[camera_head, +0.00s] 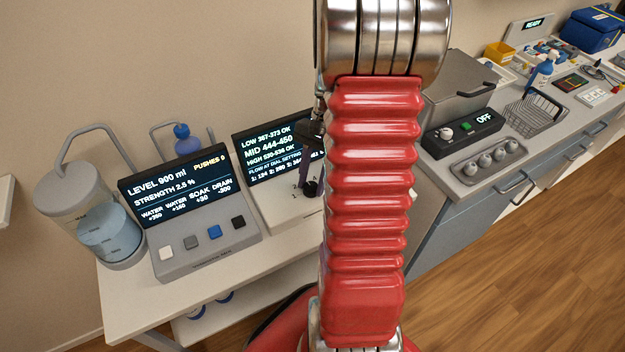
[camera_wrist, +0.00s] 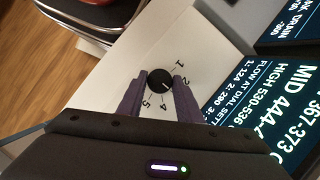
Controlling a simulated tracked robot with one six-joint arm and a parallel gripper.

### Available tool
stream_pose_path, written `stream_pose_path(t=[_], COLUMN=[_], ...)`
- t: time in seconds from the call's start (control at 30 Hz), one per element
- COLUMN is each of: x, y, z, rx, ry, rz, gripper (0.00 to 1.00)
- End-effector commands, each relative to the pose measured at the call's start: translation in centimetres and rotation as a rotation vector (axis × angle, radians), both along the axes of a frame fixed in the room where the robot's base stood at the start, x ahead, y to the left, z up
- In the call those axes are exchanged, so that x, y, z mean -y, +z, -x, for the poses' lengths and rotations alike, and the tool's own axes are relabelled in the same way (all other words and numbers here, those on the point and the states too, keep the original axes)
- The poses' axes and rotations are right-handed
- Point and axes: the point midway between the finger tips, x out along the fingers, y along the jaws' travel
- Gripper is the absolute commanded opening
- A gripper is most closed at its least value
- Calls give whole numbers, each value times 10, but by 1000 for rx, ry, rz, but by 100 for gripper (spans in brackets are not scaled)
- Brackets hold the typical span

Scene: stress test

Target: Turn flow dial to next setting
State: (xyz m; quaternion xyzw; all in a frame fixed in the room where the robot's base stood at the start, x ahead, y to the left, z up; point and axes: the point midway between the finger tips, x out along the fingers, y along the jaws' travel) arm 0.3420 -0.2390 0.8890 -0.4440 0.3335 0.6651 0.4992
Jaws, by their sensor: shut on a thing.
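The flow dial is a round black knob (camera_wrist: 160,80) on a white panel, between my gripper's two fingers (camera_wrist: 159,84) in the wrist view. The fingers are shut on its sides. Numerals 1, 2, 4 and 5 show around it; the place between 2 and 4 is covered by a finger. A short pale mark on the knob points toward that covered place. In the head view, the dial (camera_head: 311,188) sits below the flow display (camera_head: 268,150), partly hidden by my gripper and red arm. The display reads LOW 367-373 OK, MID 444-450, HIGH 530-536 OK.
A control box (camera_head: 205,235) with a level screen and several square buttons stands left of the dial panel. A clear tank (camera_head: 108,235) with bluish liquid is at far left. Right of my arm are a metal box (camera_head: 458,85), a control reading OFF (camera_head: 462,132) and a wire basket (camera_head: 535,112).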

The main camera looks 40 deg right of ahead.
Motion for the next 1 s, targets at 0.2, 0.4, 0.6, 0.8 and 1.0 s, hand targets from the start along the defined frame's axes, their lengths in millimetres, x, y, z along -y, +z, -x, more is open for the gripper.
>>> stream_pose_path(t=[0.2,0.4,0.6,0.8,1.0], x=[1,1,1,1,6], y=[0,0,0,1,13], z=[-1,-1,0,0,-2], rx=[2,1,1,1,3], ry=[0,-1,-1,-1,-2], rz=[4,3,2,2,2], gripper=[10,41,50,50,50])
